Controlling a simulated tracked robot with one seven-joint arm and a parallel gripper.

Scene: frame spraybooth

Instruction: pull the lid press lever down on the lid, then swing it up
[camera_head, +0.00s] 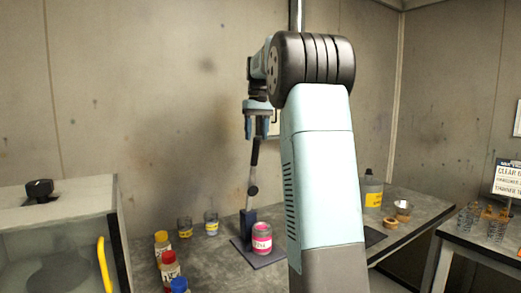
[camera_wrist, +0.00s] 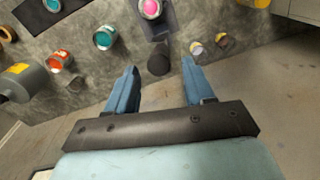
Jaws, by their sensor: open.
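The lid press lever stands upright, with a black handle (camera_head: 255,152) on top of a pale rod (camera_head: 252,175). It rises from a dark blue post (camera_head: 248,222) on a dark base plate (camera_head: 268,257). A can with a pink rim and label (camera_head: 262,240) stands on the plate beside the post; its pink top shows in the wrist view (camera_wrist: 150,9). My gripper (camera_head: 262,137) is open above the lever handle. In the wrist view, the handle's round dark end (camera_wrist: 158,65) lies between my open fingertips (camera_wrist: 160,68), seemingly beyond them; contact cannot be told.
Bottles with red (camera_head: 170,266), yellow and blue caps and small jars (camera_head: 211,224) stand left of the press. A cabinet with a yellow handle (camera_head: 103,265) is at far left. A grey bottle (camera_head: 372,190) and bowls stand right, past my arm.

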